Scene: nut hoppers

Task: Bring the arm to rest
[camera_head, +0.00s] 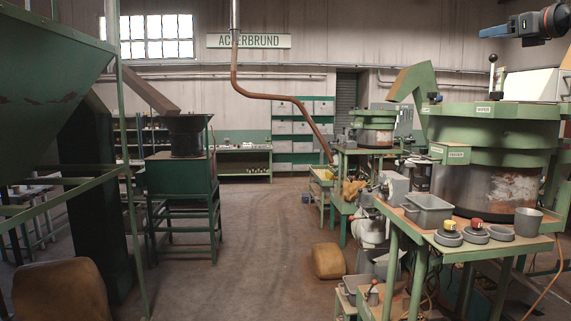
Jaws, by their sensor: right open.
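My right gripper (486,32) is in the upper right corner, dark blue and grey with its fingers pointing left. It is open, with nothing seen between the fingers. It hangs in the air, apart from the green machine (495,112) below it. The finger gap is small and hard to make out from this side. The rest of my right arm leaves the picture at the right edge. My left gripper is not in view.
A green-edged bench (480,250) at the right carries a grey tray (428,211), a grey cup (527,222) and round pieces with red and yellow tops. A lever with a black knob (493,60) stands near my right gripper. A green hopper (50,75) fills the left. The middle floor is open.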

